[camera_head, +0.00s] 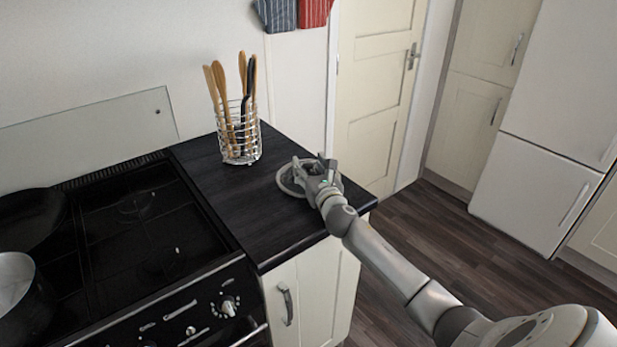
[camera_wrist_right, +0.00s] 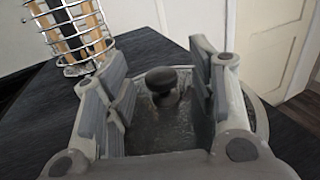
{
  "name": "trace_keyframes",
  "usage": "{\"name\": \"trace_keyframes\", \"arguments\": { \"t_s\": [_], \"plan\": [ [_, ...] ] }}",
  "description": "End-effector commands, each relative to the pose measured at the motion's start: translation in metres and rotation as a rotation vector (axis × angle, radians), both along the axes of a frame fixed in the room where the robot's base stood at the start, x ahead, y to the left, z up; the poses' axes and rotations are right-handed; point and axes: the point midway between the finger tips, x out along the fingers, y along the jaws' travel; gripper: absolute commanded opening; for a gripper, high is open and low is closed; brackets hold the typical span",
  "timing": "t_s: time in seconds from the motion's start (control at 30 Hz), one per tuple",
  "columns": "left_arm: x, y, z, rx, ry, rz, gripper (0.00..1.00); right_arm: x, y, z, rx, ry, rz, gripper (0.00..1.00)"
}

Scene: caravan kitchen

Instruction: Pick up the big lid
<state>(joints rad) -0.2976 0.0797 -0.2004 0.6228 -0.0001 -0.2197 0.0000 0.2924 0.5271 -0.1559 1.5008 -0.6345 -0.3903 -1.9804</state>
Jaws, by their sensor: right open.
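The big lid (camera_head: 285,183) lies flat on the dark worktop, to the right of the stove. In the head view my right gripper covers most of it, and its rim shows at the left. In the right wrist view the lid (camera_wrist_right: 262,118) has a pale rim and a dark round knob (camera_wrist_right: 161,80). My right gripper (camera_head: 312,170) is above the lid; in the right wrist view the gripper (camera_wrist_right: 160,100) is open, with its fingers on either side of the knob and apart from it. My left gripper is not in view.
A wire utensil holder (camera_head: 240,145) with wooden utensils stands on the worktop (camera_head: 215,180), left of the lid. The stove (camera_head: 130,235) is further left, with a dark pan (camera_head: 30,218) and a metal pot (camera_head: 14,280). The worktop front is clear.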

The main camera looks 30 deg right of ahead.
Motion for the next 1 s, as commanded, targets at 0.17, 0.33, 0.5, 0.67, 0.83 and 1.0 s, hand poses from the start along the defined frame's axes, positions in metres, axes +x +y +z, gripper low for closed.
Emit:
{"name": "trace_keyframes", "arguments": {
  "t_s": [0.17, 0.33, 0.5, 0.67, 0.83, 1.0],
  "plan": [
    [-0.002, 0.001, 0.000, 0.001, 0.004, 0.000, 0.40, 0.000, 0.000, 0.000, 0.000, 0.000, 0.000, 0.37],
    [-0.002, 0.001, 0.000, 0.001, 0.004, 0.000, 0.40, 0.000, 0.000, 0.000, 0.000, 0.000, 0.000, 0.15],
    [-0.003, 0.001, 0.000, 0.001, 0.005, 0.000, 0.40, 0.000, 0.000, 0.000, 0.000, 0.000, 0.000, 0.00],
    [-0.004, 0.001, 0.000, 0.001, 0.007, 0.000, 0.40, 0.000, 0.000, 0.001, -0.001, -0.002, 0.000, 0.00],
    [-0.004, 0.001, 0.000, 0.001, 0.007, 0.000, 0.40, 0.000, 0.000, 0.005, -0.002, -0.004, 0.000, 0.00],
    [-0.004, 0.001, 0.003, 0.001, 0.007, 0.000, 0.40, 0.000, -0.001, 0.020, -0.005, -0.005, 0.001, 0.00]
  ]
}}
